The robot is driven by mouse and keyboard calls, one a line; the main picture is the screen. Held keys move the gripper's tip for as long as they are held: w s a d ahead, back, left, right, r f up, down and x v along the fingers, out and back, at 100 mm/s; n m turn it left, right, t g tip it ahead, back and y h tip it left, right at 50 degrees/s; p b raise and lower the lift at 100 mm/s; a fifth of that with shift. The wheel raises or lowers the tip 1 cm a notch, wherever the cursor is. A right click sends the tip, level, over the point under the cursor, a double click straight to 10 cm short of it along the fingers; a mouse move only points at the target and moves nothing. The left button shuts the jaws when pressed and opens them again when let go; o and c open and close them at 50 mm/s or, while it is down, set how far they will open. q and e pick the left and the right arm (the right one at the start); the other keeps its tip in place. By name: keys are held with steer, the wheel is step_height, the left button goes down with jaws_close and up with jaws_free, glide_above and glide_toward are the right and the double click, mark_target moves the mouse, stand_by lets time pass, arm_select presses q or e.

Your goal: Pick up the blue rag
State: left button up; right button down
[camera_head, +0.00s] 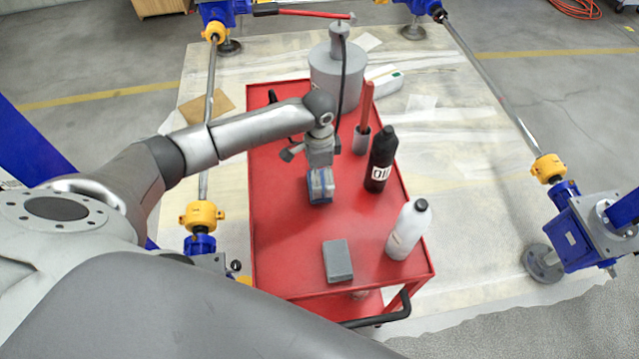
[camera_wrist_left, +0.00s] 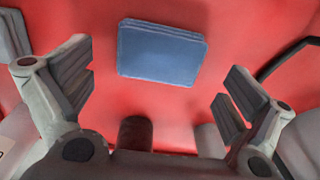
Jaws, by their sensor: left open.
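The blue rag (camera_head: 320,187) is a small folded block on the red cart top, a little left of the middle. In the left wrist view the blue rag (camera_wrist_left: 162,52) lies flat and slightly turned, ahead of the fingers. My left gripper (camera_head: 313,152) is over the cart, just behind and above the rag, with its fingers spread. In the wrist view the left gripper (camera_wrist_left: 158,84) is open, with one finger on each side and nothing between the tips. I cannot tell the exact height gap. My right gripper is not in view.
The red cart (camera_head: 285,245) also holds a grey block (camera_head: 338,261), a white bottle (camera_head: 408,230), a black oil bottle (camera_head: 381,160), a red-handled tool in a grey cup (camera_head: 362,138) and a grey canister (camera_head: 337,70). Blue screw jacks (camera_head: 585,232) stand around it.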

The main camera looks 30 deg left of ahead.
mark_target(322, 200)
arm_select(q)
step_height(322, 200, down, 4)
steer(key=shift+d+r+p, duration=0.1)
steer(key=shift+r+p, duration=0.1)
steer(key=shift+p, duration=0.15)
steer(key=shift+f, duration=0.35)
steer(key=c, duration=0.9)
steer(key=shift+o, duration=0.2)
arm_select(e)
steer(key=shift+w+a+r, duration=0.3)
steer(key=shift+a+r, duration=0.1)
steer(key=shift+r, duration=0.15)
